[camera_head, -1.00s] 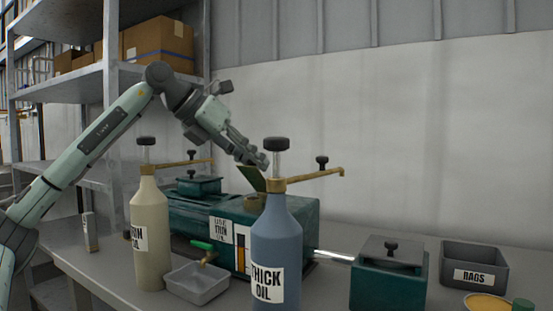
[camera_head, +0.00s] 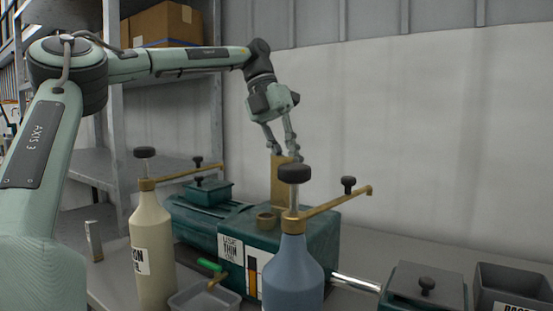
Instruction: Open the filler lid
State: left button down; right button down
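The filler lid (camera_head: 277,188) is a tan plate standing about upright behind the round brass filler neck (camera_head: 266,220) on the dark green tank (camera_head: 325,240). The neck is uncovered. The black pump top of a blue bottle hides part of the lid's right side. My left gripper (camera_head: 287,156) comes down from above at the lid's top edge. Its fingers are apart and seem to be at or just behind that edge; I cannot tell if they touch it. My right gripper is not in view.
The blue pump bottle (camera_head: 293,270) and a cream pump bottle (camera_head: 152,250) stand in front, their brass spouts reaching right. A green-handled tap (camera_head: 210,265) sits over a grey tray (camera_head: 203,300). A lidded box (camera_head: 428,285) and grey bin (camera_head: 510,285) are at right.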

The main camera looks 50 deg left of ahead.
pick_arm(q)
jog(key=shift+w+a+f+g, duration=0.1)
jog(key=shift+w+g, duration=0.45)
jog(key=shift+g, duration=0.25)
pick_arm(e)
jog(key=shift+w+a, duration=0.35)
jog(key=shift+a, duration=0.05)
pick_arm(q)
jog(key=c, duration=1.5)
grip_release()
jog(key=shift+s, duration=0.15)
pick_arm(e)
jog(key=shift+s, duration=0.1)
